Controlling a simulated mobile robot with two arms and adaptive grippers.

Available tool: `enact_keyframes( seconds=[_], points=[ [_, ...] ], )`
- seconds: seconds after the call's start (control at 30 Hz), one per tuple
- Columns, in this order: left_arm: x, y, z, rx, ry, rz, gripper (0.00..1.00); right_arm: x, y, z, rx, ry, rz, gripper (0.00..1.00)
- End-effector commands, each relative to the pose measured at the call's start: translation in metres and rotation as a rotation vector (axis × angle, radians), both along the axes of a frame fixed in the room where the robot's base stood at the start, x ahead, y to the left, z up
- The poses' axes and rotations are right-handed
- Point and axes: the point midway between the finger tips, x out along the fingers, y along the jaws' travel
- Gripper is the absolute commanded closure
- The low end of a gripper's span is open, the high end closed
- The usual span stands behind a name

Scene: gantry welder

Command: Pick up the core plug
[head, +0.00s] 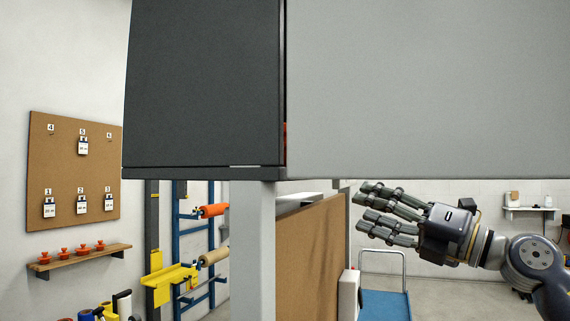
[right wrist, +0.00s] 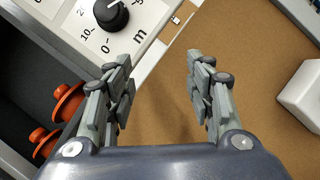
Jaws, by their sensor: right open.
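Two orange-red plugs, which look like core plugs, lie in a dark recess at the left of the right wrist view: one is the upper plug (right wrist: 68,101), the other the lower plug (right wrist: 42,143). The left finger partly covers the upper one. Several similar orange-red plugs (head: 71,253) stand on a wooden wall shelf at the lower left of the head view. My left gripper is not in view.
A dark cabinet side (head: 200,85) and grey panel (head: 430,90) block much of the head view. A panel with a black dial (right wrist: 111,15) borders the recess. A brown board (head: 312,255) stands below the cabinet. A white block (right wrist: 302,97) lies at right.

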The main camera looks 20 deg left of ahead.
Motion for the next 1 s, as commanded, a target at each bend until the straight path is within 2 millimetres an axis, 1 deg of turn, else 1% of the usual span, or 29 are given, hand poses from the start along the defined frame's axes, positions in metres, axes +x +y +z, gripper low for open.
enact_keyframes(
  seconds=[0.03,0.1,0.2,0.4,0.5,0.6,0.7,0.77,1.0],
  points=[
    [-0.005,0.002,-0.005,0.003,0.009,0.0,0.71,-0.026,0.008,0.025,-0.078,-0.104,-0.003,0.51],
    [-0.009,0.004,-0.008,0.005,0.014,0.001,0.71,-0.053,0.016,0.047,-0.169,-0.211,-0.016,0.51],
    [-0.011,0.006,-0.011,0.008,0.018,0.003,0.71,-0.086,0.023,0.072,-0.277,-0.34,-0.046,0.51],
    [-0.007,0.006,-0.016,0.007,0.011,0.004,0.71,-0.141,0.029,0.107,-0.462,-0.565,-0.135,0.51],
    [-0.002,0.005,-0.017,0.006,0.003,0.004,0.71,-0.161,0.029,0.12,-0.53,-0.648,-0.185,0.51],
    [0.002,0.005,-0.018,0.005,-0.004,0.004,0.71,-0.172,0.028,0.127,-0.571,-0.698,-0.221,0.51],
    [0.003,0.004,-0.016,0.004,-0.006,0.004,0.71,-0.175,0.03,0.13,-0.591,-0.717,-0.235,0.51],
    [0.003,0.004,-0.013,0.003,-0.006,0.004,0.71,-0.173,0.035,0.132,-0.594,-0.721,-0.238,0.51],
    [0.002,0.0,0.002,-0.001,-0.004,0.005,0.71,-0.156,0.067,0.133,-0.592,-0.719,-0.234,0.51]
  ],
)
